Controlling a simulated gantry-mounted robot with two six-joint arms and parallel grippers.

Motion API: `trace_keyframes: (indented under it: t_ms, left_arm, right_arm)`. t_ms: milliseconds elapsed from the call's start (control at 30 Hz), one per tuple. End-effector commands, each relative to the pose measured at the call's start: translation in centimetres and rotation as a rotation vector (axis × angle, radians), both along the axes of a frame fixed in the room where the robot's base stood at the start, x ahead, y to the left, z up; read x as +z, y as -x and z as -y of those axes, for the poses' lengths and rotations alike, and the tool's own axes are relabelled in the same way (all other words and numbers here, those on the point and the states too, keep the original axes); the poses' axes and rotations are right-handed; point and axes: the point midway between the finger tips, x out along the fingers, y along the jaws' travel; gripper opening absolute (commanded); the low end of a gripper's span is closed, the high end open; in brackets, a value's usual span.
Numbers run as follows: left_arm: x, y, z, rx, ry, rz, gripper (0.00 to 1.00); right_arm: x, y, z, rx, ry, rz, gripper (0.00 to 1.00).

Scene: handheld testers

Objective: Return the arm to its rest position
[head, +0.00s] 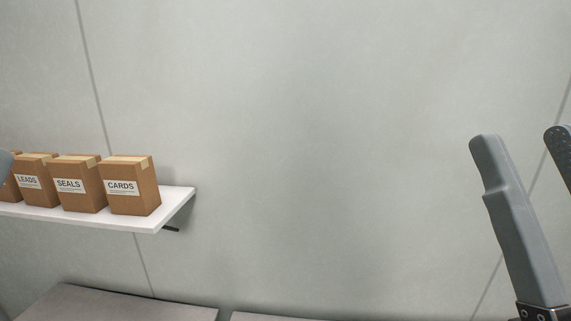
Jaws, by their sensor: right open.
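My right gripper (522,137) is raised at the right edge of the head view, with its fingers pointing up. The fingers are spread well apart with nothing between them, only bare wall behind. One grey finger shows in full; the other is dark and cut off by the picture edge. My left gripper cannot be made out. A small rounded grey part shows at the far left edge, too cut off to identify.
A white wall shelf (145,225) at left carries several cardboard boxes, labelled CARDS (140,200), SEALS (82,199) and LEADS (43,196). Grey flat surfaces (120,306) lie along the bottom. The space before the wall between shelf and right gripper is clear.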

Motion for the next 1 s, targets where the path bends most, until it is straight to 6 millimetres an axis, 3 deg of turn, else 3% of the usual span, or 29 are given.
trace_keyframes:
  t_ms: [33,67,100,267,700,833,1000]
  left_arm:
    - [0.0,0.0,0.0,0.0,0.0,0.0,0.5]
    - [1.1,0.0,0.0,0.0,0.0,-0.002,0.5]
    - [4.3,-0.1,0.0,0.0,0.0,-0.004,0.5]
    - [11.3,0.0,0.0,0.0,0.0,0.002,0.5]
    - [32.6,0.0,0.0,0.0,0.0,0.001,0.5]
    - [36.7,0.0,0.0,0.0,0.0,0.001,0.5]
    - [38.4,0.0,0.0,0.0,0.0,0.0,0.5]
  right_arm:
    - [-0.4,-0.4,-0.1,0.099,-0.084,-0.031,0.59]
    - [0.8,-0.4,0.0,0.143,-0.126,-0.032,0.59]
    - [4.1,-0.4,0.0,0.132,-0.117,-0.029,0.59]
    - [10.8,-0.5,0.0,0.126,-0.114,-0.03,0.59]
    - [32.2,-0.5,0.1,0.123,-0.113,-0.029,0.59]
    - [36.3,-0.5,0.1,0.122,-0.113,-0.03,0.59]
    - [38.0,-0.5,0.1,0.122,-0.113,-0.03,0.59]
